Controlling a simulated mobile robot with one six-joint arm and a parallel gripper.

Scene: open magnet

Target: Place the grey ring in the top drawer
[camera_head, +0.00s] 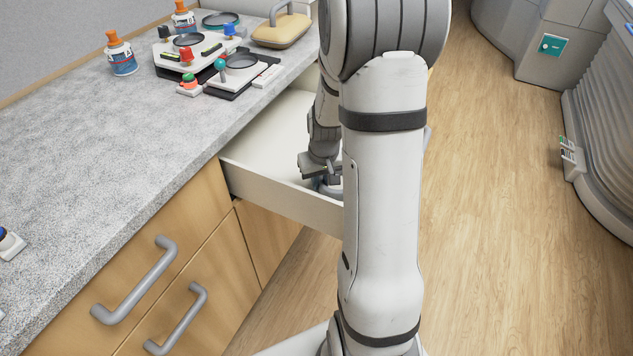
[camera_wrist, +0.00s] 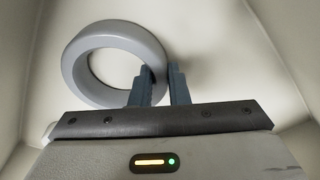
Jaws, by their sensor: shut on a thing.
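The grey ring (camera_wrist: 80,62) shows in the wrist view at upper left, with my gripper (camera_wrist: 160,85) shut on its right side. One finger is inside the ring's hole and the other outside its wall. The ring is inside the open top drawer (camera_head: 262,192); I cannot tell whether it touches the drawer's floor. In the head view my gripper (camera_head: 327,184) is low inside the drawer, behind its front wall. My arm hides much of the drawer there, and the ring can hardly be made out.
The drawer's pale walls (camera_wrist: 285,75) stand close around my gripper. The grey counter (camera_head: 110,150) is above and to the left, with bottles (camera_head: 121,55), a device with coloured knobs (camera_head: 190,50) and a tan case (camera_head: 282,30) at its back. Wooden floor on the right is clear.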

